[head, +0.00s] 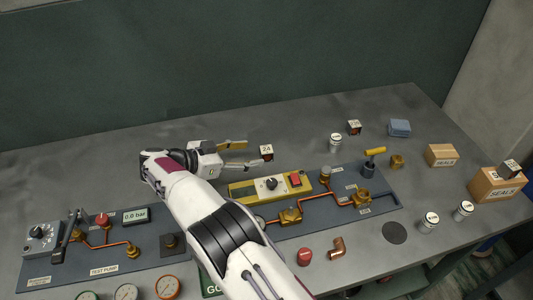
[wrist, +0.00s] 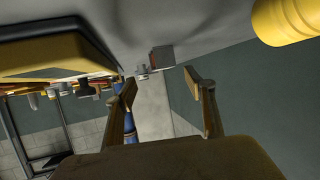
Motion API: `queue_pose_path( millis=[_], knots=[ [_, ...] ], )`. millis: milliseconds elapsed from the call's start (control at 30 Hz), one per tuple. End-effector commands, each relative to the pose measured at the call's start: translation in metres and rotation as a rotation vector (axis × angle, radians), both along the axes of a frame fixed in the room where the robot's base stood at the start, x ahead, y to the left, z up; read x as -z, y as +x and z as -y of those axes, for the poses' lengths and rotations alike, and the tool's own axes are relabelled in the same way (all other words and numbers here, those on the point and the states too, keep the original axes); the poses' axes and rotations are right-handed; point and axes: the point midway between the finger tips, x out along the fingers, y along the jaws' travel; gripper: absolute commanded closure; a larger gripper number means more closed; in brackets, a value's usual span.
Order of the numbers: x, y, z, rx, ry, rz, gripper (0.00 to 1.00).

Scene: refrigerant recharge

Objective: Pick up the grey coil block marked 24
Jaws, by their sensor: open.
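In the wrist view a grey and reddish block (wrist: 161,57) shows beyond the gap between the open fingers (wrist: 161,84), with nothing held. Another similar block (head: 354,127) stands farther right, its marking too small to read.
A yellow unit (head: 250,190) with a knob and red switch lies just in front of the gripper. A dark wall rises behind the bench.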

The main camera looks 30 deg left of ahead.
Motion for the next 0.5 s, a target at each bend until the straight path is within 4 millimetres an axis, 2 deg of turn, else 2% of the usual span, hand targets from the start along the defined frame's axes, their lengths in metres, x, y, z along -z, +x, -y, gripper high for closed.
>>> queue_pose_path(
  millis=[233, 500],
  knots=[
    [0.001, 0.004, 0.002, 0.001, -0.001, 0.001, 0.46],
    [0.009, 0.021, 0.010, 0.000, 0.000, 0.001, 0.46]
  ],
)
